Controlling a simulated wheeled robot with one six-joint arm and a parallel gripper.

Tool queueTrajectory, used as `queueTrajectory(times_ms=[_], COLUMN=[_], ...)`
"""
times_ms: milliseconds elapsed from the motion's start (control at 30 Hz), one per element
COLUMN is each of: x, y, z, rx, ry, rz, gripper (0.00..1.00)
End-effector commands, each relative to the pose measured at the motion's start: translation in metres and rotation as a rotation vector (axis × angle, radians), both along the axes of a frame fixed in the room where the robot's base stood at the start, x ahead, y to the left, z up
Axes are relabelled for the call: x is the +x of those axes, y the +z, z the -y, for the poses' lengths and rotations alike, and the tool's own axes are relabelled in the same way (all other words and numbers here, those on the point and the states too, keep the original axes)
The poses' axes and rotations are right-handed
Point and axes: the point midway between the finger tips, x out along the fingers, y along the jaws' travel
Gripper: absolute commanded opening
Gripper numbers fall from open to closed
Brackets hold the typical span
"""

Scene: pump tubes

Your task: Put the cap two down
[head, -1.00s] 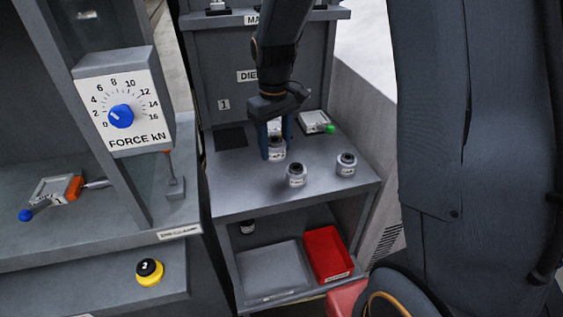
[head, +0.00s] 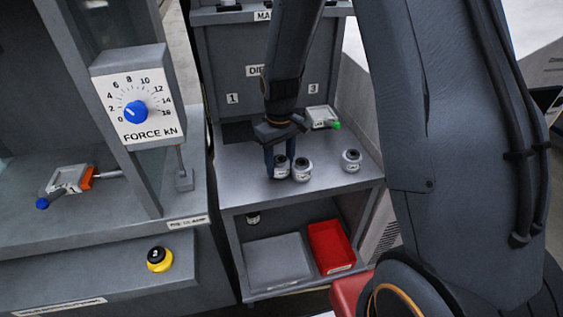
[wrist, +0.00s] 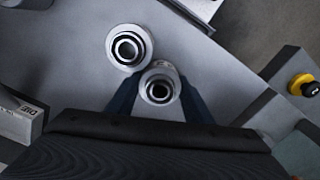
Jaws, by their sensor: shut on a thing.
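My gripper (head: 281,168) is shut on a small pale round cap (head: 282,172) with a dark ring on top, at the shelf's front left. In the wrist view the held cap (wrist: 159,90) sits upright between the two fingers. A second, similar cap (head: 302,171) stands close to its right in the head view; it also shows in the wrist view (wrist: 128,47), almost touching the held one. A third cap (head: 351,161) stands apart, farther right. Their labels are too small to read. I cannot tell whether the held cap touches the grey shelf (head: 325,184).
A small block with a green tip (head: 321,118) lies behind the caps, and a dark square (head: 238,131) at the back left. Below are a red bin (head: 331,246) and a grey tray (head: 277,262). The force dial housing (head: 137,98) stands to the left.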

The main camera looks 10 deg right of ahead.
Motion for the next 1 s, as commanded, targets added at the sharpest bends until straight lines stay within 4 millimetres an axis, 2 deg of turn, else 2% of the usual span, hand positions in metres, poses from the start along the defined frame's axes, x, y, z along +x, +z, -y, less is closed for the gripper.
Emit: queueTrajectory(times_ms=[100, 133, 200, 233, 500, 667, 767, 1000], x=[0.0, 0.0, 0.0, 0.0, 0.0, 0.001, 0.001, 0.002], y=[-0.003, -0.003, -0.003, -0.003, -0.002, 0.006, 0.018, 0.061], z=[0.0, 0.0, 0.0, 0.0, 0.0, 0.0, 0.0, 0.0], rx=[0.0, 0.0, 0.0, 0.0, 0.0, 0.0, 0.0, 0.0], ry=[0.0, -0.001, -0.001, -0.001, -0.001, 0.0, 0.0, 0.0], rz=[0.0, 0.0, 0.0, 0.0, 0.0, 0.002, 0.003, 0.006], gripper=[0.15, 0.51, 0.63, 0.65, 0.65, 0.65, 0.65, 0.65])
